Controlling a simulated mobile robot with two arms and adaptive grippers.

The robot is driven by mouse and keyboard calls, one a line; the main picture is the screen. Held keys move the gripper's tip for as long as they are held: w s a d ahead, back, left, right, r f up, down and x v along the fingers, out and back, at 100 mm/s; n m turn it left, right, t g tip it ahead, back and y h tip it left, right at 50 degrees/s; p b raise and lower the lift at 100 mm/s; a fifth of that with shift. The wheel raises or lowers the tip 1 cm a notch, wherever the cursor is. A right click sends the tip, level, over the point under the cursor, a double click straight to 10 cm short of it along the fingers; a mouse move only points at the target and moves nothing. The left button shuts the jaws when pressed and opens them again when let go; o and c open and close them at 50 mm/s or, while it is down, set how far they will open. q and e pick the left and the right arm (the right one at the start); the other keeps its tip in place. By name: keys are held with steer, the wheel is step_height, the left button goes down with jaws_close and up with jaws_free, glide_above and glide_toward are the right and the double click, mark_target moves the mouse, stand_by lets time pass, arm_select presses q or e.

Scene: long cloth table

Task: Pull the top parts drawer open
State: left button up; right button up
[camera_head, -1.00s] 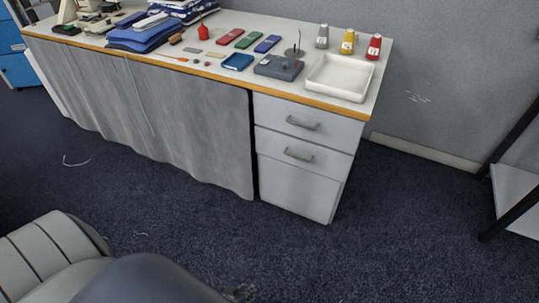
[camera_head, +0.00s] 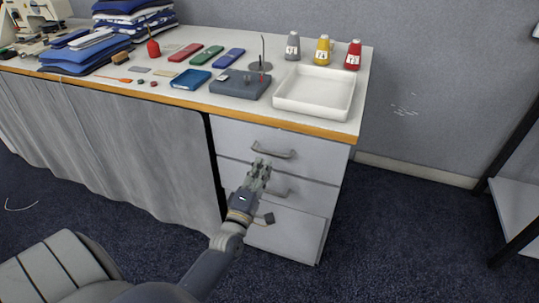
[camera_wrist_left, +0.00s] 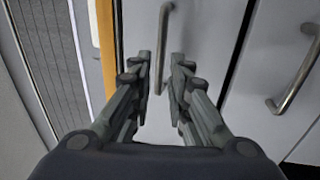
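The top parts drawer (camera_head: 233,134) is shut, flush in the light grey drawer unit under the table's right end. Its grey bar handle (camera_head: 287,154) is in full view. My left gripper (camera_head: 262,163) is in front of the drawer unit, just left of and slightly below this handle. In the left wrist view, the fingers (camera_wrist_left: 161,60) are open, with the top handle (camera_wrist_left: 166,25) lined up in the gap between them. I cannot tell whether the tips reach around it. No contact shows. My right gripper is in neither view.
A lower drawer handle (camera_head: 277,190) is partly behind my gripper; it also shows in the left wrist view (camera_wrist_left: 299,75).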

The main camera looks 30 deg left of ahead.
mark_target(269, 153)
arm_select(q)
steer(key=shift+x, duration=3.4)
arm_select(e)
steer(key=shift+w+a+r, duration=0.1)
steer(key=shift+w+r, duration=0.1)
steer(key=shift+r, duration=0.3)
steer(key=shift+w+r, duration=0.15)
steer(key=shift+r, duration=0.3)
arm_select(q)
steer(key=shift+c, duration=0.6)
jaws_close()
